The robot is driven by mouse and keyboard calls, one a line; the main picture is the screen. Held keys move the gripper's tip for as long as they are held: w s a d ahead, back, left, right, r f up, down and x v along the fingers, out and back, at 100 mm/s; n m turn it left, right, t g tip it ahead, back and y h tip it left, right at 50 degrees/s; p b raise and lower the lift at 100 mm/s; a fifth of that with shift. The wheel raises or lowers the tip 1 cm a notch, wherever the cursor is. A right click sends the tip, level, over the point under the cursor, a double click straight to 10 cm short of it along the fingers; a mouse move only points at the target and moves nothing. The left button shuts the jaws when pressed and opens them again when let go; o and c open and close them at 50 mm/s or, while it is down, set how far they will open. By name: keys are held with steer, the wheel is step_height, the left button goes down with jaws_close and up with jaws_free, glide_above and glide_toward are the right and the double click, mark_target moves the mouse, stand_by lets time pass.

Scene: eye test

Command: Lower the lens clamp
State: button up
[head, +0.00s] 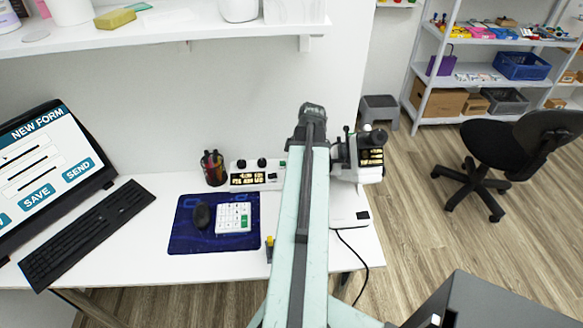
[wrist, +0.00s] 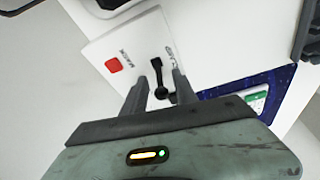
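In the wrist view a white panel (wrist: 120,45) carries a red square button (wrist: 114,65) with a label that seems to read MARK. Beside it is a small black lever (wrist: 157,68) with a rounded end and a partly readable label. I take it for the lens clamp's lever. My gripper (wrist: 161,75) is open, with one finger on each side of the lever in the picture. Whether either finger touches it I cannot tell. In the head view the lens instrument (head: 345,165) stands on the desk, partly hidden by my arm. My fingertips are hidden there.
The white desk (head: 130,235) holds a screen (head: 45,165), a keyboard (head: 90,235), a blue mat (head: 190,240) with mouse and calculator, a pen cup (head: 214,168) and a box with knobs (head: 255,180). A shelf (head: 160,37) hangs above. An office chair (head: 520,140) stands right.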

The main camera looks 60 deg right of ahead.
steer(key=p+v, duration=0.7)
steer(key=shift+r, duration=0.4)
steer(key=shift+o, duration=0.3)
